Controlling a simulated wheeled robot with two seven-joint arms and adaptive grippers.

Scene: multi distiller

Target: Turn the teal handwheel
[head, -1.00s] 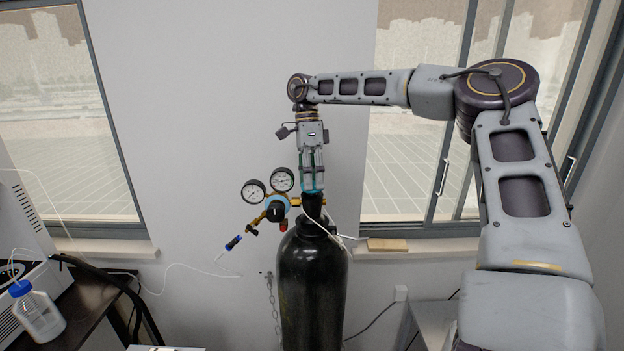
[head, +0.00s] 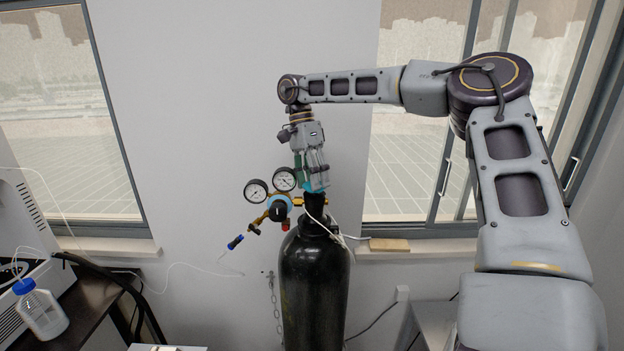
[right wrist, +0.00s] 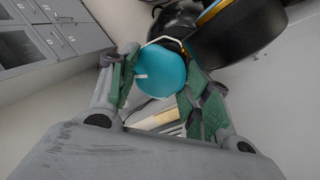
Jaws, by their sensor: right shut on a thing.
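The teal handwheel sits on top of the black gas cylinder (head: 313,285). In the head view only a sliver of the handwheel (head: 316,188) shows beneath my right gripper (head: 314,180). In the right wrist view the round teal handwheel (right wrist: 160,71) lies between the two green-padded fingers of my right gripper (right wrist: 155,85). The right gripper is shut on the handwheel from above, with its fingers on opposite sides. A white mark shows on the handwheel's face. My left gripper is not in view.
A regulator (head: 279,207) with two round gauges (head: 256,191) is attached left of the cylinder's neck, close to my gripper. A blue-capped bottle (head: 41,310) stands at far left. A window sill with a small wooden block (head: 389,245) is to the right.

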